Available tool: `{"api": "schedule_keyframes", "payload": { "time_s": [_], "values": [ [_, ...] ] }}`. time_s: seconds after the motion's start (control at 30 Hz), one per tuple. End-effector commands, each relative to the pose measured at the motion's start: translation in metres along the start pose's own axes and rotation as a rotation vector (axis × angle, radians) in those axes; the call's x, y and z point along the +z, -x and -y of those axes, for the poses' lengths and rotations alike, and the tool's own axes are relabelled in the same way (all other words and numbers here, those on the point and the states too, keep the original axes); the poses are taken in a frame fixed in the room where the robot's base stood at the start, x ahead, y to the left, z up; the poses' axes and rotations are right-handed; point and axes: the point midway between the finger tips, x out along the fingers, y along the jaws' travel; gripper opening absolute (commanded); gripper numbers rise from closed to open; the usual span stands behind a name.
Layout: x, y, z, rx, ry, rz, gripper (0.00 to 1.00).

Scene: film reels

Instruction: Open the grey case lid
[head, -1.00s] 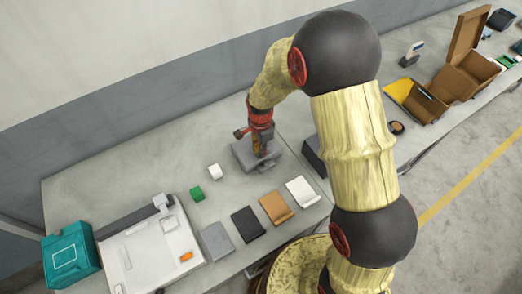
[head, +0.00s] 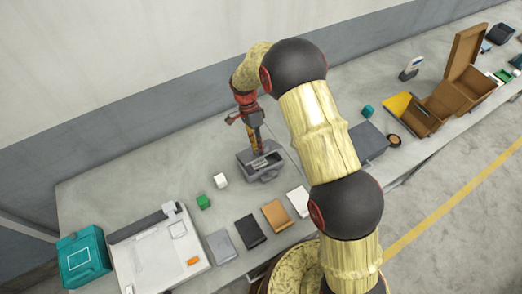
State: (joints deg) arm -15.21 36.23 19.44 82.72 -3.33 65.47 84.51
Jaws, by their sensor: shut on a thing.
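The grey case (head: 270,174) sits on the table near the middle of the view. Its top shows a dark recess with pale parts, so it looks at least partly open, but the lid's exact angle is too small to tell. My gripper (head: 258,148) points down at the back of the case. It is shut on what looks like the grey case lid; the fingers hide most of the contact.
Several flat sleeves, including an orange one (head: 276,215), lie in front. A white tray (head: 140,262) and teal box (head: 83,256) stand left. A dark grey box (head: 367,141) stands right, partly behind my arm.

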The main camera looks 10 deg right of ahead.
Motion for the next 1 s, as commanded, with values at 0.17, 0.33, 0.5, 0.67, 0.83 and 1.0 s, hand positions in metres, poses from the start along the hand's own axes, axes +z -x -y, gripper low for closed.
{"api": "schedule_keyframes", "payload": {
  "time_s": [0.17, 0.33, 0.5, 0.67, 0.83, 1.0],
  "values": [
    [0.000, 0.014, 0.015, 0.054, 0.000, -0.001, 0.00],
    [0.000, 0.022, 0.021, 0.114, -0.001, -0.001, 0.00],
    [0.000, 0.031, 0.031, 0.114, 0.000, -0.001, 0.00],
    [0.001, 0.036, 0.044, 0.116, 0.000, 0.000, 0.00],
    [0.001, 0.040, 0.057, 0.122, 0.000, 0.001, 0.00],
    [0.001, 0.038, 0.066, 0.143, 0.001, 0.002, 0.00]
  ]
}}
